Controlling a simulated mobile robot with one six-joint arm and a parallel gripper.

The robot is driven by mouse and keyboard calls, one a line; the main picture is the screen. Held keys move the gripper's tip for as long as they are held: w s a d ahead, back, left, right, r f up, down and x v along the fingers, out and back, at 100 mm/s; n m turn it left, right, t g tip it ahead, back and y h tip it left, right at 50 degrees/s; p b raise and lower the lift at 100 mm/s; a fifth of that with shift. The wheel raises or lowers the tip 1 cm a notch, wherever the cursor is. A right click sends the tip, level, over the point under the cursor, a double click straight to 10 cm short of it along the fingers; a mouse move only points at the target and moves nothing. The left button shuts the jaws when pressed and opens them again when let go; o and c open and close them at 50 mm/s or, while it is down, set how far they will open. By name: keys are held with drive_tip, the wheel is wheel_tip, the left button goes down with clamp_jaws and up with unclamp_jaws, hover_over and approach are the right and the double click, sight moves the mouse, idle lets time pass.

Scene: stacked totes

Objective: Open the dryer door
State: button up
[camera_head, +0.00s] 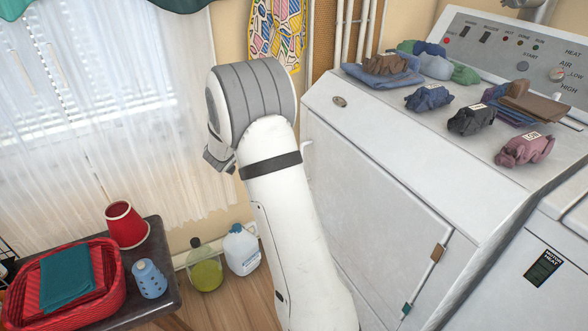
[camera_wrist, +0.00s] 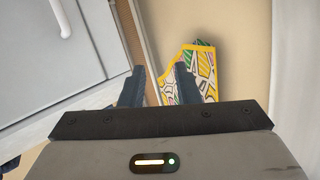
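The white dryer (camera_head: 500,190) stands on the right in the head view. Its door (camera_head: 375,205) looks shut, flush with the front, with hinges on its right side. A white handle (camera_head: 307,158) shows at the door's left edge, partly hidden by my arm. In the wrist view the handle (camera_wrist: 63,18) is at the upper left on the pale door panel (camera_wrist: 25,45). My gripper (camera_wrist: 160,86) is open and empty, with its two dark fingers apart. The handle lies left of and beyond the fingers, not between them. In the head view my wrist mostly hides the gripper.
Folded clothes (camera_head: 427,97) lie on the dryer top below the control panel (camera_head: 520,50). A patterned cloth (camera_head: 277,30) hangs on the wall; it also shows near my right finger. A dark table (camera_head: 155,245) with a red basket (camera_head: 108,300) and jugs (camera_head: 241,250) stand left of my arm.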

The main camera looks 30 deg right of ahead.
drive_tip(key=s+d+f+m+g+h+b, duration=0.2)
drive_tip(key=d+f+g+h, duration=0.15)
drive_tip(key=f, duration=0.25)
drive_tip(key=s+d+f+m+g+h+b, duration=0.2)
drive_tip(key=s+d+f+g+h, duration=0.15)
drive_tip(key=f, duration=0.35)
drive_tip(key=shift+m+g+y, duration=0.3)
drive_tip(key=shift+y, duration=0.2)
drive_tip(key=d, duration=0.2)
drive_tip(key=w+d+b, duration=0.1)
drive_tip(key=d, duration=0.4)
drive_tip(key=shift+w+r+b, duration=0.1)
drive_tip(key=shift+w+b, duration=0.15)
drive_tip(key=shift+b, duration=0.15)
clamp_jaws()
